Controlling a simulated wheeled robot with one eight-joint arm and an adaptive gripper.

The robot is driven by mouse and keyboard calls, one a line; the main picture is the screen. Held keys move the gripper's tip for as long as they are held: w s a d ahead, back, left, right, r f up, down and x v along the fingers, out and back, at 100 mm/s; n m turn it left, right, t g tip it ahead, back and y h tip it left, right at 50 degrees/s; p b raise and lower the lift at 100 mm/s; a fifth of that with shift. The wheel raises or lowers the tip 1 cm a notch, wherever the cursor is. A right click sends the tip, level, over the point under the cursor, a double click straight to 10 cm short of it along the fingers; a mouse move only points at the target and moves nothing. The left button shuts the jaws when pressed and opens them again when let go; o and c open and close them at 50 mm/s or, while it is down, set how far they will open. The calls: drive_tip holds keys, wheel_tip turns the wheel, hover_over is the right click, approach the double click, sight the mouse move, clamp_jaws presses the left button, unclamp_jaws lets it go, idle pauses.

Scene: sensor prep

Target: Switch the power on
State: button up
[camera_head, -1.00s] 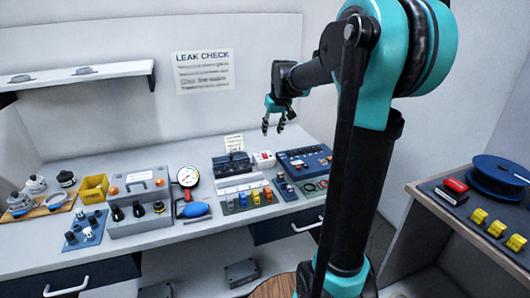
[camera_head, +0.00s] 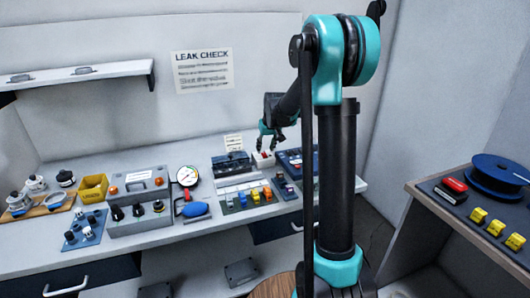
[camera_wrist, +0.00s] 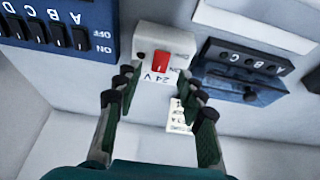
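A white power box (camera_wrist: 180,42) with a red rocker switch (camera_wrist: 160,62) and a "24 V" label shows in the wrist view, at the top middle. My gripper (camera_wrist: 164,85) is open and empty, its two fingers on either side of the box's near part as seen from the wrist. I cannot tell whether the fingers touch the box. In the head view, my gripper (camera_head: 271,150) is just above the white power box (camera_head: 264,160) on the back bench. The rocker's on or off position is not clear.
A blue switch panel (camera_wrist: 72,12) with black switches lies left of the box in the wrist view. A dark block marked with letters (camera_wrist: 240,75) lies to the right. In the head view, a pressure gauge (camera_head: 188,176) and a grey case (camera_head: 140,203) stand further left on the bench.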

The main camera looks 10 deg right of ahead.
sight(264, 155)
drive_tip(key=shift+x, duration=1.55)
clamp_jaws()
